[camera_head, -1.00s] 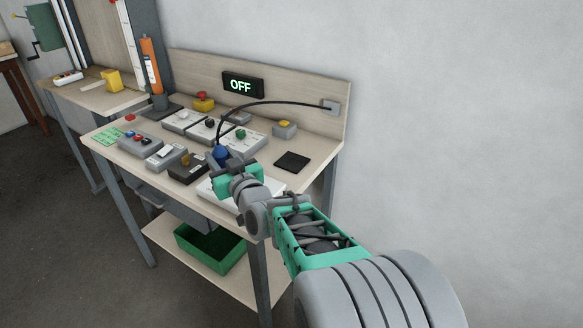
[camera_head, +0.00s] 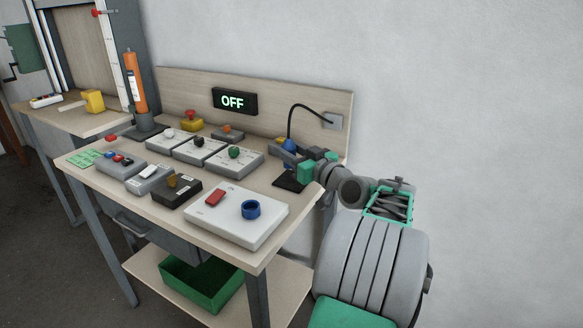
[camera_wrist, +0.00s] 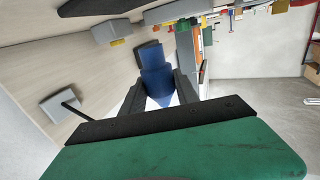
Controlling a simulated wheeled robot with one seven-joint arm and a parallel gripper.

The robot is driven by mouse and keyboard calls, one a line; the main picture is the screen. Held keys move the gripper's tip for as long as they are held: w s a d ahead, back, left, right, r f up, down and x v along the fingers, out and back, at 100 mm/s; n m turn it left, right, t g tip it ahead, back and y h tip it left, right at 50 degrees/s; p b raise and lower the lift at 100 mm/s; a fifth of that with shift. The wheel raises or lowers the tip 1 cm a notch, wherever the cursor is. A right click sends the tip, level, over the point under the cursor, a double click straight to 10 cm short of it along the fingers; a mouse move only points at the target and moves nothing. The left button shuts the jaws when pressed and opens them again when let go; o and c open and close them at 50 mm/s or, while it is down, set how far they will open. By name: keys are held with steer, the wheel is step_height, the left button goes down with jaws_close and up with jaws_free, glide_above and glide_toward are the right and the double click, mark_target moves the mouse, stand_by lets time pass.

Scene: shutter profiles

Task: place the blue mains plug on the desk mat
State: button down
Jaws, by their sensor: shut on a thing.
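The blue mains plug (camera_head: 290,144) is in my gripper (camera_head: 284,152), above the right rear part of the bench. Its black cord arches up and over to the wall socket. In the wrist view the plug (camera_wrist: 156,76) sits between the two dark fingers (camera_wrist: 160,85), which are shut on it. The black desk mat (camera_head: 288,182) lies on the bench at the right edge, just below my gripper in the head view. My gripper and arm partly cover it. I cannot tell the exact height of the plug above it.
A white panel (camera_head: 232,226) with a red switch and a blue ring socket (camera_head: 251,209) lies at the front right. Several button and switch boxes fill the middle. The back board carries an OFF display (camera_head: 234,101) and the wall socket (camera_head: 333,120).

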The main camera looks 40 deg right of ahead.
steer(key=shift+d+f, duration=0.35)
steer(key=shift+f, duration=0.05)
steer(key=shift+d+f, duration=0.15)
steer(key=shift+f, duration=0.8)
steer(key=shift+d+f, duration=0.1)
steer(key=shift+f, duration=0.8)
steer(key=shift+b, duration=0.3)
steer(key=shift+f, duration=0.2)
steer(key=c, duration=0.9)
jaws_free()
steer(key=shift+r, duration=0.1)
steer(key=shift+r, duration=0.15)
steer(key=s+b, duration=0.6)
steer(key=s, duration=0.6)
steer(key=shift+a, duration=0.3)
